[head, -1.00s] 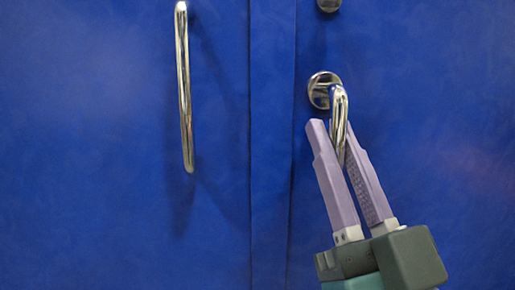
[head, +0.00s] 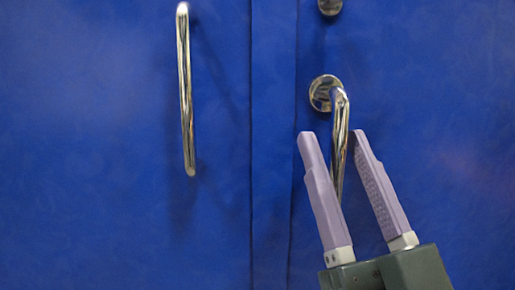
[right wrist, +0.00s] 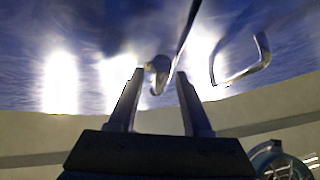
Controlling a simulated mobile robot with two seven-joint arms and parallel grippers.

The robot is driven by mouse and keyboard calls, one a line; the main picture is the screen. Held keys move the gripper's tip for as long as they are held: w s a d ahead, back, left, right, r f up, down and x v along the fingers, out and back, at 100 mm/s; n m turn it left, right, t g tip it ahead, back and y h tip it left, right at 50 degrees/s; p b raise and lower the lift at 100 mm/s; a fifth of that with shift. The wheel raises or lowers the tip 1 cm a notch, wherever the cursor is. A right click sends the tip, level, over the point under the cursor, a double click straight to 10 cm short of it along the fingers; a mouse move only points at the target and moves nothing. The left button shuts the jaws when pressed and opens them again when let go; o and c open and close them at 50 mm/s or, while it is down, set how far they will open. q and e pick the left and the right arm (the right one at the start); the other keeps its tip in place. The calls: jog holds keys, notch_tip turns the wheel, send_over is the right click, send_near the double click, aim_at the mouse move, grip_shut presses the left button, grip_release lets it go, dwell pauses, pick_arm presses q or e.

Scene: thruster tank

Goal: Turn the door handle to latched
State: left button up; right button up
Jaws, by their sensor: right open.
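The door handle (head: 340,122) is a shiny metal lever on a round rose, set in the blue door. Its lever points nearly straight down. My right gripper (head: 332,136) is open, its two pale purple fingers spread on either side of the lever, with gaps showing. The lower end of the lever is partly hidden behind the left finger. In the right wrist view, the handle's metal end (right wrist: 160,76) shows between the dark fingertips. My left gripper is not in view.
A long vertical metal pull bar (head: 185,95) stands out from the blue panel at left. A small round metal fitting (head: 329,6) sits above the handle. A vertical blue strip (head: 272,150) runs between the panels. The door surface around the handle is otherwise bare.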

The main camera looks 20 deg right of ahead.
jog(key=b+v, duration=0.1)
jog(key=v, duration=0.8)
jog(key=shift+b, duration=0.3)
